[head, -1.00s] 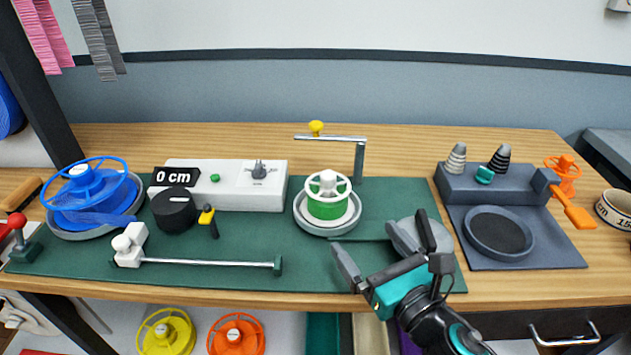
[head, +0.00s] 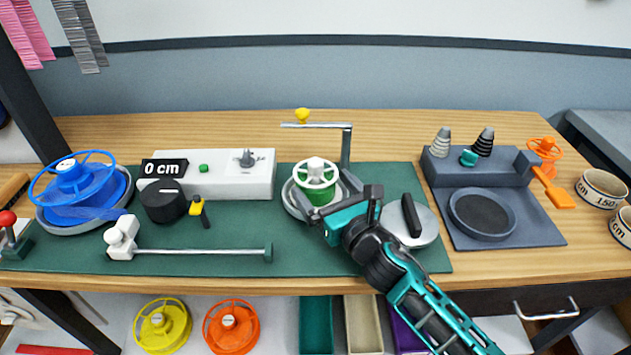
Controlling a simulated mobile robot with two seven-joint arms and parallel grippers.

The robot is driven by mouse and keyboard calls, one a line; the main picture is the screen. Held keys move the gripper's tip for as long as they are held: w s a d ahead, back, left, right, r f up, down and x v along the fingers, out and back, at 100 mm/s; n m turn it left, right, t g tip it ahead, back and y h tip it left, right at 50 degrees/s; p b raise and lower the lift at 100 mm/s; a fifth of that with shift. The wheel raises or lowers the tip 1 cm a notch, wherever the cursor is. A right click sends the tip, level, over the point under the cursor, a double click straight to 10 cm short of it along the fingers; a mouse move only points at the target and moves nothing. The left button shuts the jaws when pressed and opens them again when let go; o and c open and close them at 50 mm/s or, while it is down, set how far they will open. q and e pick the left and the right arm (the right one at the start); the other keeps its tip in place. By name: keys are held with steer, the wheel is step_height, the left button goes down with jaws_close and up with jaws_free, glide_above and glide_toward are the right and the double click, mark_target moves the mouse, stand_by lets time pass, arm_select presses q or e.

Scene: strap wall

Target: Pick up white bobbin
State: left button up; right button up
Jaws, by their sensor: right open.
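The white bobbin (head: 317,171) has a spoked white top and a green band wound around it. It sits upright in a round grey dish (head: 291,205) on the green mat. My right gripper (head: 340,210) reaches in from the lower right, at the front right of the bobbin. Its jaws are open, and it covers the lower right part of the bobbin and dish. Whether a finger touches the bobbin cannot be told. My left gripper is not in view.
A white control box (head: 225,178) and a blue reel (head: 75,195) are to the left. A grey round disc (head: 426,232) lies right of my gripper. A dark fixture (head: 520,220) is farther right.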

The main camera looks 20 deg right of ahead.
steer(key=shift+w+a, duration=0.2)
steer(key=shift+w, duration=0.5)
steer(key=shift+c, duration=0.3)
steer(key=c, duration=0.7)
steer(key=shift+r, duration=0.15)
